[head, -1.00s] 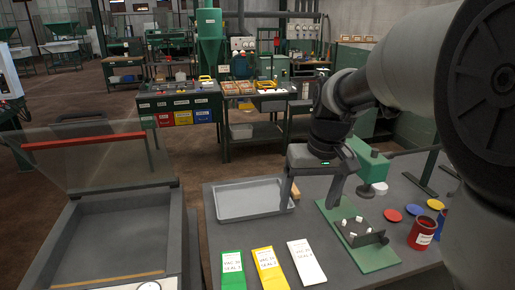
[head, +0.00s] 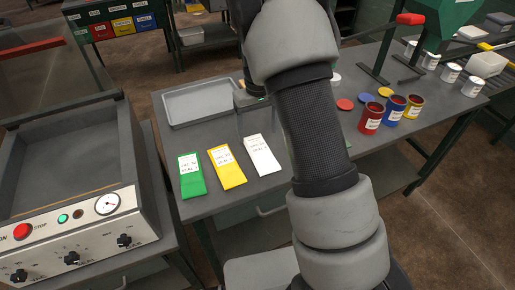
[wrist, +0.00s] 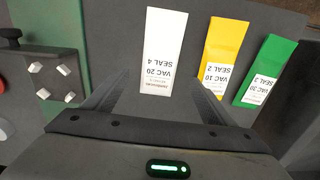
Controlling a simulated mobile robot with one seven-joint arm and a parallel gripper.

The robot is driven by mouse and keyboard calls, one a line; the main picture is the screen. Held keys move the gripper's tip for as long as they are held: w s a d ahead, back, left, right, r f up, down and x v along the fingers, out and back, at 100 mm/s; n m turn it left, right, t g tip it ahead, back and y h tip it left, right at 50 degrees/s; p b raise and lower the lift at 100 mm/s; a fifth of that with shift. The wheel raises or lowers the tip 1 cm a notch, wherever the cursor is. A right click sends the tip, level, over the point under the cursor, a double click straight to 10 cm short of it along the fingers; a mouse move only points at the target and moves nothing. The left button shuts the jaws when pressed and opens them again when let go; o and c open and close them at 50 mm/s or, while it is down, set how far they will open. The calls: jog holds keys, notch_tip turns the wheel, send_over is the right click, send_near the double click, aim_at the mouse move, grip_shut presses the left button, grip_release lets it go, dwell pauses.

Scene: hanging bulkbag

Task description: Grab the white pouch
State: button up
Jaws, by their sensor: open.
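The white pouch (head: 262,155) lies flat on the grey table, at the right end of a row with the yellow pouch (head: 226,167) and the green pouch (head: 191,175). In the wrist view the white pouch (wrist: 164,45) lies ahead, its label reading "VAC 20 SEAL 4". My gripper (wrist: 157,82) is open and empty, its two fingers on either side of the pouch's labelled end in that view. I cannot tell the height above it. In the head view my gripper (head: 252,112) is partly hidden behind my arm, by the pouch's far end.
A grey tray (head: 203,102) sits behind the pouches. A vacuum sealer (head: 75,205) with a raised lid is at left.

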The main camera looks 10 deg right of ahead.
aim_at(258, 145)
jog(key=shift+w+f, duration=0.15)
jog(key=shift+f, duration=3.2)
jog(key=c, duration=1.2)
